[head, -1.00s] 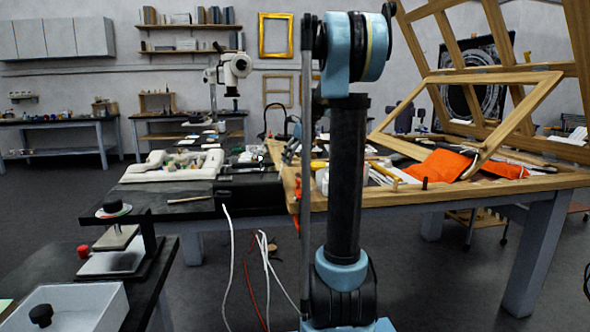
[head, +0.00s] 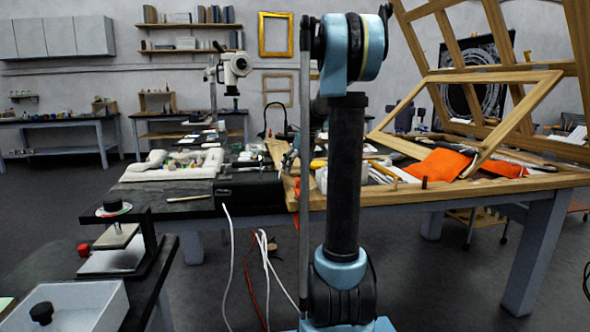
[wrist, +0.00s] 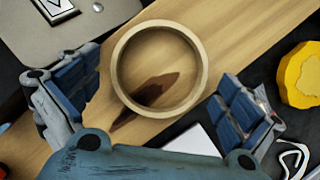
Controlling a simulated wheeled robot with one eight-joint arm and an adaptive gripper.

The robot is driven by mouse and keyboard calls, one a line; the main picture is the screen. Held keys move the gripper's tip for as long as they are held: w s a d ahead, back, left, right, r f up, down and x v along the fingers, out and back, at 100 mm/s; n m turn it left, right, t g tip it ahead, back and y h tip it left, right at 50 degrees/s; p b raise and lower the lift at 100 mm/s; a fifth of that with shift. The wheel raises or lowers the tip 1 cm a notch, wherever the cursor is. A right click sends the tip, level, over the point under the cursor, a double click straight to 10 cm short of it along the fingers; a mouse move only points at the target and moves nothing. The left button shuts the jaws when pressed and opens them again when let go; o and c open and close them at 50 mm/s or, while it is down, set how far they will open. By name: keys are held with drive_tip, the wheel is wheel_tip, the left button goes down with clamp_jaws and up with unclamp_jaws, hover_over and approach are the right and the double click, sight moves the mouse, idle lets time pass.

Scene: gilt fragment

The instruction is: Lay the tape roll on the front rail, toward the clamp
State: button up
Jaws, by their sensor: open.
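The tape roll (wrist: 160,113) is a pale tan ring in the upper middle of the wrist view. It lies over a light wooden rail (wrist: 235,35) that runs diagonally, and a dark patch on the wood shows through and beside it. My gripper (wrist: 152,103) is open, with one blue-padded finger to each side of the roll and gaps between. I cannot tell whether the roll touches a finger. In the head view my arm column hides the gripper and the roll. I cannot pick out the clamp with certainty.
In the wrist view, a grey metal case (wrist: 85,22) is at upper left, a yellow object (wrist: 300,75) at right and a white card (wrist: 193,140) below. In the head view, orange cloth (head: 437,168) lies on the table, with a raised wooden frame (head: 520,105) behind.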

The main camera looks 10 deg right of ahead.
drive_tip(key=v, duration=1.2)
